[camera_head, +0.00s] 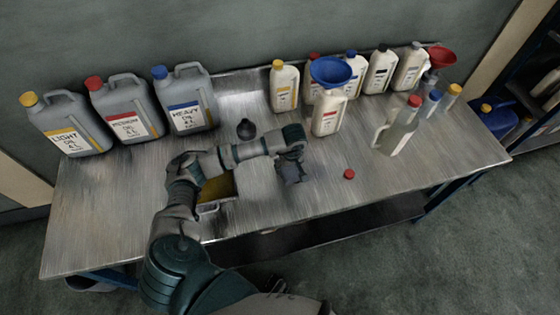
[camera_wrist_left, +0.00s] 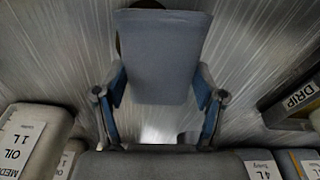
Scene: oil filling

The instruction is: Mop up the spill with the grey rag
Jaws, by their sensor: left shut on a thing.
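My left gripper (camera_head: 290,160) reaches across the middle of the metal bench and points down. In the left wrist view its two blue-grey fingers (camera_wrist_left: 160,90) are shut on the grey rag (camera_wrist_left: 158,50), which shows as a flat, folded pad between them. In the head view the rag (camera_head: 292,173) is a small dark grey shape under the gripper, close to the bench top; whether it touches cannot be told. A dark patch (camera_wrist_left: 146,4) peeks out behind the rag's top edge; it may be the spill, otherwise not clearly visible. My right gripper is out of view.
A drip tray (camera_head: 232,203) with amber oil lies under my left arm. Grey oil cans (camera_head: 65,125) stand back left. A red cap (camera_head: 349,174) and a dark object (camera_head: 246,129) lie nearby.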

